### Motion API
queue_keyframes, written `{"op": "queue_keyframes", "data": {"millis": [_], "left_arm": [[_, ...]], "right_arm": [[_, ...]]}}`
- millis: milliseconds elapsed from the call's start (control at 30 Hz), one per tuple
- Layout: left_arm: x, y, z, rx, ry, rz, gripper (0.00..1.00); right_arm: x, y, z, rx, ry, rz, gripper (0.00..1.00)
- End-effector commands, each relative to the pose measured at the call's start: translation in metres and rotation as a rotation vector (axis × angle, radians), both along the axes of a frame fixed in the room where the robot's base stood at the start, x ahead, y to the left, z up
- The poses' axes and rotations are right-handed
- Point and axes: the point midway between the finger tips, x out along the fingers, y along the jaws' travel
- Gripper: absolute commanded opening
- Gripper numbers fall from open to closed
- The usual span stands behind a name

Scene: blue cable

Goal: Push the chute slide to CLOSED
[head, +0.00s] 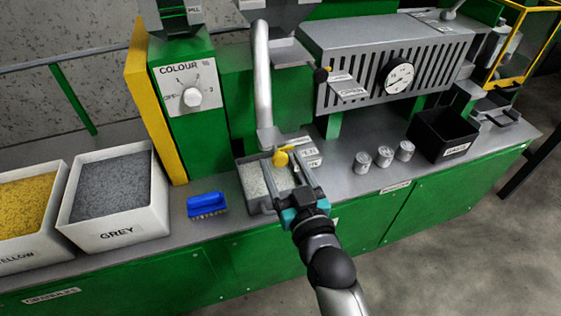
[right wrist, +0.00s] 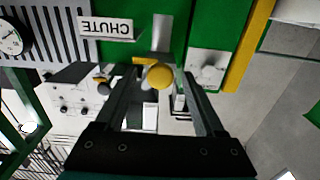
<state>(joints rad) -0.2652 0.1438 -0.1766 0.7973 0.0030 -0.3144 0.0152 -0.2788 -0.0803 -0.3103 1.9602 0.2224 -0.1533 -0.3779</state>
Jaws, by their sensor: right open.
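The chute slide's yellow knob (head: 281,158) sits at the lower end of the grey chute pipe (head: 262,85), with a thin yellow bar beside it. In the right wrist view the round yellow knob (right wrist: 158,76) shows between my fingers, near their tips. My right gripper (head: 284,168) is open, with its fingers on either side of the knob; I cannot tell whether they touch it. It also shows in the right wrist view (right wrist: 163,85). A white label (head: 308,153) lies beside the slide, partly hidden and too small to read surely. My left gripper is not in view.
A grey tray (head: 258,206) of pale granules stands under the chute. A blue brush (head: 206,204) and the GREY bin (head: 118,232) stand left. Several metal cups (head: 384,156) and a black bin (head: 442,135) stand right. An upside-down CHUTE label (right wrist: 106,27) shows in the wrist view.

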Motion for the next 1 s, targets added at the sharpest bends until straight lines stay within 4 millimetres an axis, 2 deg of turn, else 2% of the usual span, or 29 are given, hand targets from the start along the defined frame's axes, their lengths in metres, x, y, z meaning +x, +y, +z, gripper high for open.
{"op": "queue_keyframes", "data": {"millis": [200,567,1000], "left_arm": [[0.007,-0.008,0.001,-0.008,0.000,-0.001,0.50],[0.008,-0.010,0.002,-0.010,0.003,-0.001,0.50],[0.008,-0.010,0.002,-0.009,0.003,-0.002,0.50]], "right_arm": [[0.016,0.005,-0.001,0.000,0.001,0.000,0.71],[0.019,0.006,0.000,-0.001,0.002,0.000,0.71],[0.019,0.006,-0.001,-0.001,0.002,0.000,0.23]]}}
